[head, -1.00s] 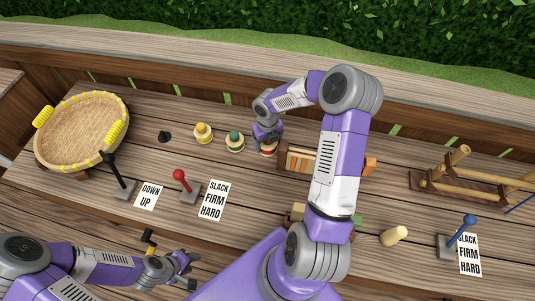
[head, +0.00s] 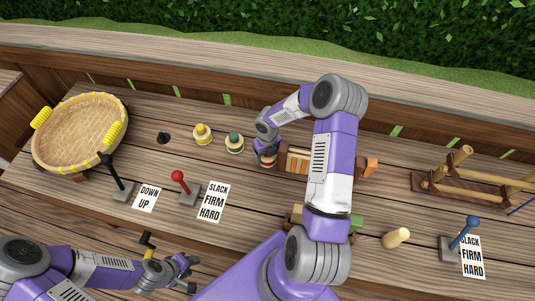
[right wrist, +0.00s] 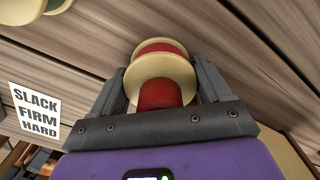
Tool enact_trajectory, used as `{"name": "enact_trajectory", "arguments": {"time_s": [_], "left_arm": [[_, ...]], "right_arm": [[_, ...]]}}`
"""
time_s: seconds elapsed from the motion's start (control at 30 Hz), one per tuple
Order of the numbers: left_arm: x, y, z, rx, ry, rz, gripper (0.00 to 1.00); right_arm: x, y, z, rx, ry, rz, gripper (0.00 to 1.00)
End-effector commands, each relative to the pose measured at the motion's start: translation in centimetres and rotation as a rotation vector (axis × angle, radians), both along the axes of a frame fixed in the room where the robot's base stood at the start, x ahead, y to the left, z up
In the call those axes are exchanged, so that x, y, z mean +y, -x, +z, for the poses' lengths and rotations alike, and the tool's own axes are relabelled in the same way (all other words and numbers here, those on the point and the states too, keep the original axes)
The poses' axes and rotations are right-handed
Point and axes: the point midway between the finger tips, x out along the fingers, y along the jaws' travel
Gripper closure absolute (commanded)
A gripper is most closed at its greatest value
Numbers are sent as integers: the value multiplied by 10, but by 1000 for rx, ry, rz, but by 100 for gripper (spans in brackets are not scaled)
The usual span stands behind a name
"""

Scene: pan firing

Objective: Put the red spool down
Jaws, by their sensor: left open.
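The red spool (right wrist: 160,92), with cream flanges and a red knob, sits between the fingers of my right gripper (right wrist: 160,75) in the right wrist view. The fingers flank the spool closely on both sides and look shut on it. In the head view the spool is mostly hidden under the right gripper (head: 265,158), at the table row right of the green spool (head: 234,142). The spool is at or very near the tabletop; I cannot tell whether it touches. My left gripper (head: 186,272) is open and empty at the front left.
A yellow spool (head: 202,133) and a black peg (head: 163,138) stand left of the green one. A wooden rack (head: 300,161) is just right of my right gripper. A basket (head: 80,133), red lever (head: 178,176), black lever (head: 107,160) and blue lever (head: 468,224) stand around.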

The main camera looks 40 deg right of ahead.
Motion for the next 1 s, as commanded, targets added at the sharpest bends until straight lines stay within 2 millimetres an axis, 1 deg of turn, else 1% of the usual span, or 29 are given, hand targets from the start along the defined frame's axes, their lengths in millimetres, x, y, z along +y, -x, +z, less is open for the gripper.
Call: {"name": "enact_trajectory", "arguments": {"time_s": [0.03, 0.13, 0.17, 0.37, 0.47, 0.57, 0.8, 0.9, 1.0], "left_arm": [[0, 0, 0, 0, 0, 0, 57], [0, 0, 0, 0, 0, 0, 57], [0, 0, 0, 0, 0, 0, 57], [0, 0, 0, 0, 0, 0, 57], [0, 0, 3, 0, 0, 0, 57], [0, 0, 5, 0, 0, 0, 57], [0, 0, 14, 0, 0, 0, 57], [0, 0, 17, 0, 0, 0, 57], [0, 0, 19, 0, 0, 0, 57]], "right_arm": [[0, 0, 0, 0, 0, 0, 17], [0, 0, 0, 0, 0, 0, 1], [0, 0, 0, 0, 0, 0, 0], [0, 0, 1, 0, 0, 0, 0], [0, 0, 7, -1, 1, 0, 0], [-1, -1, 21, -4, 2, 1, 0], [-1, 0, 74, -3, 4, -1, 0], [-1, 0, 93, -1, 3, -1, 0], [-1, 0, 108, -2, 2, -1, 0]]}}
